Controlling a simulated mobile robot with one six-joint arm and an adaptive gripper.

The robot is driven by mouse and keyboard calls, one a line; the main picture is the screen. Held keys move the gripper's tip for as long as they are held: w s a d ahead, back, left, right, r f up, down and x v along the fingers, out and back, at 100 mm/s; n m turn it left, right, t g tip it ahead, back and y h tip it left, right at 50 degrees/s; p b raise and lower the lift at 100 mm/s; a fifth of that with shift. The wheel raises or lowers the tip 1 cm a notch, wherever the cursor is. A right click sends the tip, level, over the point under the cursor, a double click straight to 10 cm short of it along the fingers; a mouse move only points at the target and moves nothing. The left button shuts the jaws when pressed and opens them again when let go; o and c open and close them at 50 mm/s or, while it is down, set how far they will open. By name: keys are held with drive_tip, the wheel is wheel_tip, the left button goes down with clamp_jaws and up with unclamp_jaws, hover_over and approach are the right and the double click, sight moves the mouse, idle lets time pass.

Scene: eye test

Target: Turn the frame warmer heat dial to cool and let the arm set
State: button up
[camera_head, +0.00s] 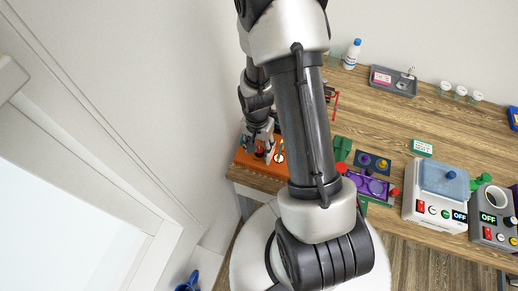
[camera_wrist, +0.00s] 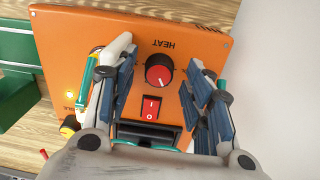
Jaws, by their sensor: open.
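The frame warmer (camera_wrist: 207,24) is an orange box. In the wrist view its HEAT label appears upside down. The red heat dial (camera_wrist: 159,71) has a pale pointer mark and a dark ring; its setting cannot be read. My gripper (camera_wrist: 161,60) is open, with one finger on each side of the dial. I see gaps between the dial and both fingers; whether the tips reach its height is unclear. In the head view the orange warmer (camera_head: 246,161) sits at the table's left end, with my gripper (camera_head: 264,155) over it, partly hiding it.
A red rocker switch (camera_wrist: 151,108) lies close below the dial. A purple tray (camera_head: 371,187) and a white box marked OFF (camera_head: 438,195) stand further right. A wall is close on the left.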

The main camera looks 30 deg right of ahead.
drive_tip(key=shift+f, duration=0.5)
drive_tip(key=c, duration=1)
